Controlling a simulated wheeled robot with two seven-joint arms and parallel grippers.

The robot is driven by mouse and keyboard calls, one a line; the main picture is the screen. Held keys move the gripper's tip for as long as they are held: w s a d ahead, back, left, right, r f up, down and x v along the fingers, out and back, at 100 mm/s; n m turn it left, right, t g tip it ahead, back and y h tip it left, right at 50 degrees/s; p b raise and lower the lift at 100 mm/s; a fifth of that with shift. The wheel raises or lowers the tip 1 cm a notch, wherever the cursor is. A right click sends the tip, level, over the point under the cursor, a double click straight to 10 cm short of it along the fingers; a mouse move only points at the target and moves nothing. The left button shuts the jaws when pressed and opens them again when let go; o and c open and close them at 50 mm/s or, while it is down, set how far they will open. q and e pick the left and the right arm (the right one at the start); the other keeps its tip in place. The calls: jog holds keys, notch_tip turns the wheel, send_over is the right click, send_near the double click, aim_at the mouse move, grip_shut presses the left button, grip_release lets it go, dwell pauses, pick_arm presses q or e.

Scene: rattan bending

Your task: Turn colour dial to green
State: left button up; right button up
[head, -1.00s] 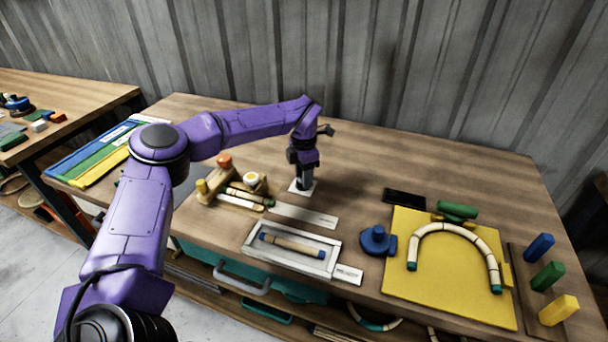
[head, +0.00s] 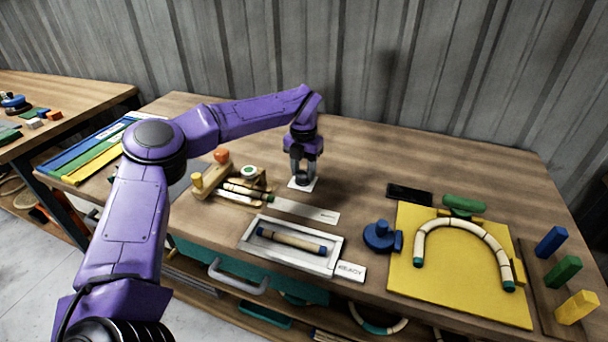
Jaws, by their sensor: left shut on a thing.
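My left gripper (head: 303,177) points down at the middle of the table. It is shut on the dark colour dial (head: 303,181), which stands on a small white plate (head: 295,186); the fingers hide much of the dial. A round white indicator (head: 249,171) with a green centre sits on a wooden stand to the left of the gripper. My right gripper is not in view.
A white tray (head: 245,244) holding a rattan piece (head: 291,240) lies in front, with a READY label (head: 350,271) beside it. A blue knob (head: 379,236) and a yellow board (head: 455,300) with a bent rattan arch (head: 462,228) are to the right. The back right table is clear.

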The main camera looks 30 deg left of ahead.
aim_at(303, 173)
pick_arm(q)
jog(key=shift+n+b, duration=1.2)
jog(key=shift+n, duration=0.8)
jog(key=o, duration=1.1)
jog(key=shift+c, duration=0.2)
notch_tip(303, 173, up, 11)
jog(key=shift+f, duration=0.2)
